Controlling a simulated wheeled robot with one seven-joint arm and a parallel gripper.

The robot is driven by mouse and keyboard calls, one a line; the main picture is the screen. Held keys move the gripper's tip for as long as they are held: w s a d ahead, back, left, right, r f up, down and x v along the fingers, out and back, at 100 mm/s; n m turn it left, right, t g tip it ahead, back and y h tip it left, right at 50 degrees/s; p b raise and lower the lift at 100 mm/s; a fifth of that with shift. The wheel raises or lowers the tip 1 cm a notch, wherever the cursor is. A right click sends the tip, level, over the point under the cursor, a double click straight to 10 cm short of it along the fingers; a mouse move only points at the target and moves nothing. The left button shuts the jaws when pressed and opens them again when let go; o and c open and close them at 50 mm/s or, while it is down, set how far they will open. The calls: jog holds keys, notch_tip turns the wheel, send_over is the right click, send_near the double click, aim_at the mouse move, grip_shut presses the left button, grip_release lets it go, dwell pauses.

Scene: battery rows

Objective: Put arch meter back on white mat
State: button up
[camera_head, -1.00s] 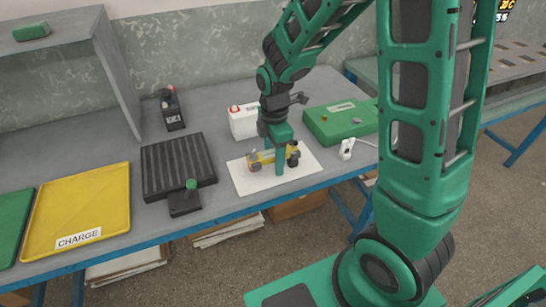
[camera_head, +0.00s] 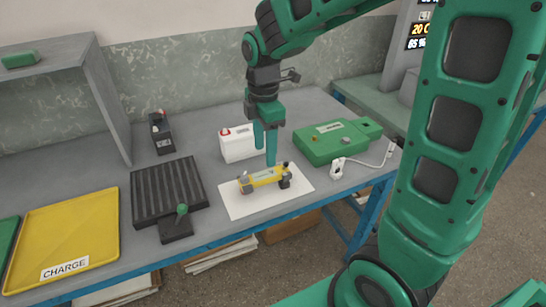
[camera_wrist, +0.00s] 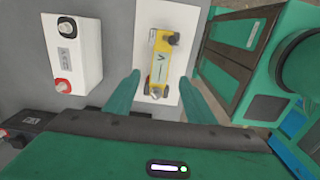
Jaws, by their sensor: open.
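The arch meter, a yellow instrument with dark and grey ends (camera_head: 264,178), lies on the white mat (camera_head: 240,207) near the table's front edge. It also shows in the wrist view (camera_wrist: 160,62), on the white mat (camera_wrist: 180,98) there. My gripper (camera_head: 265,158) is open, with its two green fingers pointing down just above and behind the meter. In the wrist view my gripper (camera_wrist: 160,85) has its fingers spread to either side of the meter's near end, with nothing held between them.
A white battery (camera_head: 238,145) stands behind the mat. A green case (camera_head: 330,142) and a white clip on a cable (camera_head: 337,169) lie to the right. A ribbed black tray (camera_head: 168,190), a small block with a green knob (camera_head: 177,228) and a yellow CHARGE tray (camera_head: 70,230) are left.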

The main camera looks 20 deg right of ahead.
jog(key=s+d+r+m, duration=0.1)
jog(key=s+d+m, duration=0.7)
jog(key=s+m, duration=0.3)
jog(key=s+d+m, duration=0.9)
jog(key=s+m, duration=0.3)
jog(key=m, duration=0.1)
jog(key=shift+s+d+r, duration=0.2)
jog(key=shift+d+r, duration=0.05)
jog(key=shift+r, duration=0.15)
jog(key=shift+w+f, duration=0.25)
jog(key=shift+w, duration=0.4)
dwell(1.1)
